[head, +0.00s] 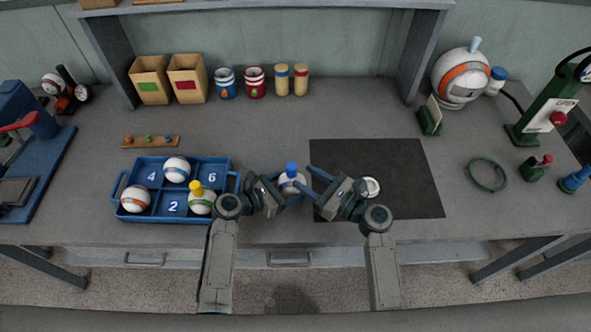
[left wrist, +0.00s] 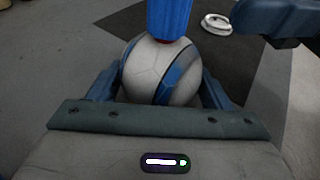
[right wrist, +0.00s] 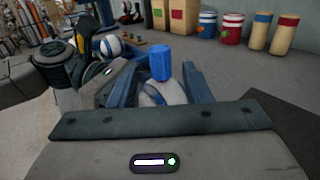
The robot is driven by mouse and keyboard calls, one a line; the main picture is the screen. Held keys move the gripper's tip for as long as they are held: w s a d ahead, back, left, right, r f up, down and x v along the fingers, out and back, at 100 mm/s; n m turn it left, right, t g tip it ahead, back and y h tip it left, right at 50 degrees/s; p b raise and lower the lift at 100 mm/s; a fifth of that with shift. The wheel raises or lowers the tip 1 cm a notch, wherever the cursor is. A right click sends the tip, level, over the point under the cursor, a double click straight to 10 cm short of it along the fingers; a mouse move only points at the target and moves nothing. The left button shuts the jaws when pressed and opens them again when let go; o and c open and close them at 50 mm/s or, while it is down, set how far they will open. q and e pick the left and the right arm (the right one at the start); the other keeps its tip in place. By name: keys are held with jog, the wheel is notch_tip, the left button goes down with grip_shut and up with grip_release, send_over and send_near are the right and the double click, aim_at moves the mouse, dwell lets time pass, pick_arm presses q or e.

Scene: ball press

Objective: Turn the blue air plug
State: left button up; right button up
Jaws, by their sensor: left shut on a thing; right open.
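The blue air plug (head: 291,169) stands upright on top of a white ball with a blue stripe (left wrist: 160,72). My left gripper (head: 283,186) is shut on this ball, with one finger on each side of it in the left wrist view. The plug (left wrist: 169,18) rises from the ball's top there, with a red band at its base. My right gripper (head: 314,181) is open beside the plug. In the right wrist view the plug (right wrist: 161,62) shows between the right fingers, with the ball below it; I cannot tell whether the fingers touch it.
A blue tray (head: 178,237) with numbered compartments at the left holds several balls, one with a yellow plug (head: 197,188). A black mat (head: 410,180) lies to the right, with a white ring (head: 371,187) on it. Paper boxes and cans stand at the back.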

jog(key=v, duration=0.6)
jog(key=shift+o, duration=0.2)
jog(key=shift+d, duration=0.1)
jog(key=n+g+y, duration=0.4)
jog(key=n+g, duration=0.2)
jog(key=g, duration=0.3)
send_near(291, 169)
jog(key=a, duration=0.3)
jog(key=w+a, duration=0.1)
jog(key=a, duration=0.2)
jog(key=w+a+f, duration=0.1)
jog(key=a, duration=0.2)
jog(key=shift+w+a+f, duration=0.15)
jog(key=shift+a, duration=0.25)
jog(key=c, duration=1)
